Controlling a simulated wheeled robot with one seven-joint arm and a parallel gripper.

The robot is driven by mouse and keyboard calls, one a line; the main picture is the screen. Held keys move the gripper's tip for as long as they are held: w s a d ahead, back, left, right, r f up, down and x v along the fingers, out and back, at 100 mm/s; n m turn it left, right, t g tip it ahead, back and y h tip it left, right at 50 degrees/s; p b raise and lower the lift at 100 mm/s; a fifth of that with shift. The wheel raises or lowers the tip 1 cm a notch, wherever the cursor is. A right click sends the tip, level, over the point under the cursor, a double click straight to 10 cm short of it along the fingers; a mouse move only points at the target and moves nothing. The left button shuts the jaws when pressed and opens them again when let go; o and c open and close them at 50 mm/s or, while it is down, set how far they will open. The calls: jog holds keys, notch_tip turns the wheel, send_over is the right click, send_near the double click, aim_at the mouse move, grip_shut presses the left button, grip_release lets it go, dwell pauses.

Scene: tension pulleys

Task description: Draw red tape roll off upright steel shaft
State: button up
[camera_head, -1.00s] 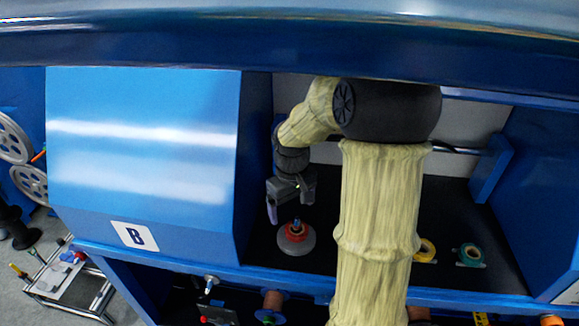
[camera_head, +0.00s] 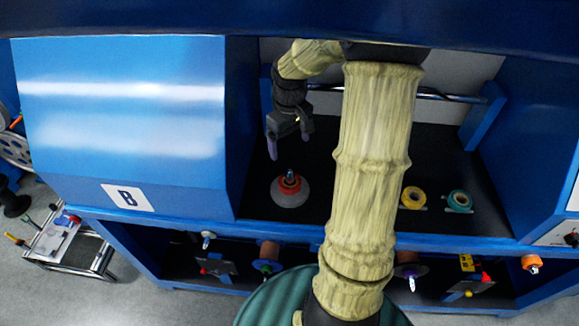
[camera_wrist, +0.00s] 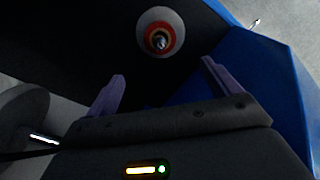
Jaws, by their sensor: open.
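The red tape roll (camera_head: 290,184) sits around an upright steel shaft (camera_head: 290,173) above a round grey-white base (camera_head: 289,194) on the black shelf. My gripper (camera_head: 289,146) is open and empty, above and a little behind the roll in the head view. In the wrist view, the red roll (camera_wrist: 160,34) and the shaft tip (camera_wrist: 159,42) appear at the top centre, ahead of my two purple fingers (camera_wrist: 163,82) and apart from them.
A yellow tape roll (camera_head: 413,197) and a green tape roll (camera_head: 459,201) lie to the right on the shelf (camera_head: 350,215). A large blue housing marked B (camera_head: 125,110) stands close on the left. A horizontal bar (camera_head: 440,97) runs along the back.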

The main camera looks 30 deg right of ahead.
aim_at(290, 170)
notch_tip(290, 170, down, 16)
jog(key=shift+r, duration=0.2)
dwell(0.4)
jog(key=c, duration=1.1)
jog(key=shift+r+p, duration=1.8)
jog(key=shift+p, duration=0.15)
dwell(0.5)
jog(key=shift+r+p, duration=1.6)
jog(key=shift+r, duration=0.2)
jog(key=shift+r, duration=0.15)
